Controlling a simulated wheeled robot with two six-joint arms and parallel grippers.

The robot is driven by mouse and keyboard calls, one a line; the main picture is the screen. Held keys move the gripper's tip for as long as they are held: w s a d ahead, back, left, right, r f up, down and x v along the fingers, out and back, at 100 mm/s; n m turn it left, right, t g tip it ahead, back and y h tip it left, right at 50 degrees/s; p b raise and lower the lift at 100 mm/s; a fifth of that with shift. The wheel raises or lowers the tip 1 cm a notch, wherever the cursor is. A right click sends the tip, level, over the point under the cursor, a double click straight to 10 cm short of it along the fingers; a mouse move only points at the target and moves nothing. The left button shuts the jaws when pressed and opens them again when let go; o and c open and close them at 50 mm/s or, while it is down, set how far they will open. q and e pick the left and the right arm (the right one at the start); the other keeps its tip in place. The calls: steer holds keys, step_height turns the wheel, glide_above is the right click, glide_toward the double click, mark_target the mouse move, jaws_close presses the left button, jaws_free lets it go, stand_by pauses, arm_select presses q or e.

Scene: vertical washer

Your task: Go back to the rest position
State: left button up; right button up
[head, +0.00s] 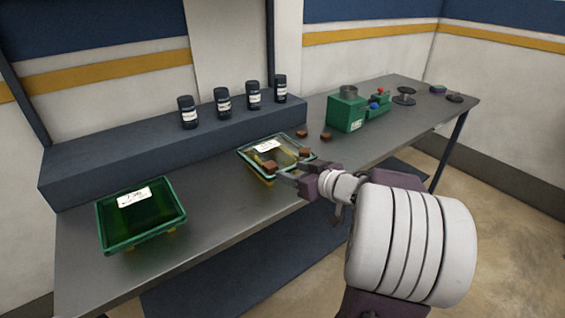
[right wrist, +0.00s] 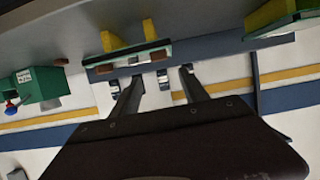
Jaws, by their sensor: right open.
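My right gripper (head: 290,167) reaches in from the right in the head view, with its two fingers apart near the front right edge of a clear green-rimmed tray (head: 246,151) with a white label. Brown pieces show by the fingertips; I cannot tell whether they touch. In the right wrist view the gripper (right wrist: 160,76) is open, with nothing held between the fingers. The tray's green edge (right wrist: 130,60) and yellow feet show beyond them. The gripper hides part of the tray's near right side in the head view. My left gripper is out of view.
A second green tray (head: 140,222) stands at the table's left. Several dark labelled bottles (head: 223,99) stand on a raised shelf (head: 120,150). A green device (head: 347,112), a spool (head: 404,96) and small brown pieces (head: 326,136) are farther back on the grey table (head: 225,215).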

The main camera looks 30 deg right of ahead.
steer(key=shift+s+r, duration=0.2)
steer(key=shift+s, duration=0.4)
steer(key=w+a+r+g+y+p, duration=0.1)
steer(key=w+a+p, duration=0.25)
steer(key=a, duration=0.55)
steer(key=w+a+r+g+y+p, duration=0.1)
steer(key=w+a+y+p, duration=0.1)
steer(key=a+p, duration=0.5)
steer(key=s+f+g+h, duration=0.2)
steer(key=s+f+g, duration=0.3)
steer(key=s+f, duration=0.2)
steer(key=s+f+m+g+h+b, duration=0.1)
steer(key=s+f+g, duration=0.4)
steer(key=s, duration=0.7)
step_height(320, 180, down, 2)
steer(key=shift+s+a+f+g+h, duration=0.15)
steer(key=shift+a+g+h, duration=0.1)
steer(key=shift+g+h, duration=0.15)
